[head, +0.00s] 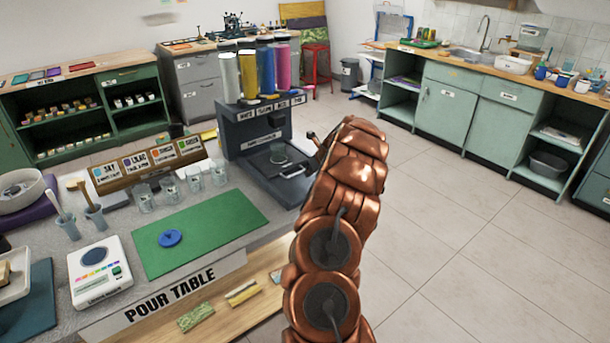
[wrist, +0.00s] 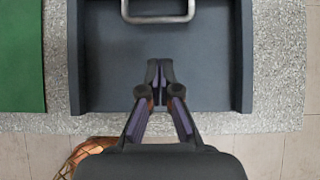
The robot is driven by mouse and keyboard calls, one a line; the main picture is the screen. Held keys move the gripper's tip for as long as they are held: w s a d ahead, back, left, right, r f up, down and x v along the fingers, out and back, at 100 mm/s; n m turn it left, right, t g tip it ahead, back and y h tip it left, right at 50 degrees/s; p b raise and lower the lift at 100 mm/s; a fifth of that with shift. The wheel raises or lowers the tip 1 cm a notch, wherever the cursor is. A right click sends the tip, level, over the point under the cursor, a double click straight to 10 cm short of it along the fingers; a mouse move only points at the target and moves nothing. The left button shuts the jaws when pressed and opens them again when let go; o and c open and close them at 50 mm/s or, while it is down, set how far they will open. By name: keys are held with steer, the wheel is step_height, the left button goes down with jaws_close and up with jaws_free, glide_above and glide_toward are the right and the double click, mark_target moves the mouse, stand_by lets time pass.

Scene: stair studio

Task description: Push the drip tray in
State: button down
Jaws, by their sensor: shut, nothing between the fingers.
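The dark grey paint dispenser (head: 255,135) stands at the far right end of the pour table, with coloured cylinders on top. Its low dark base (head: 287,188) reaches toward the table's right edge. In the wrist view the base shows as a dark flat bed (wrist: 110,60) between two raised side walls. A grey metal loop (wrist: 158,19) lies across the top of that view; I cannot tell whether it is the drip tray's handle. My gripper (wrist: 159,66) is shut and empty, over the bed's near part, short of the loop. My arm partly hides the dispenser's right side in the head view.
A green mat (head: 205,228) with a blue disc (head: 170,238) lies nearer. The tiled floor to the right is clear.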

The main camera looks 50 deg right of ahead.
steer(key=b+v, duration=0.1)
steer(key=v, duration=0.5)
steer(key=shift+r, duration=0.2)
steer(key=shift+s, duration=0.1)
steer(key=shift+a, duration=0.1)
stand_by(0.3)
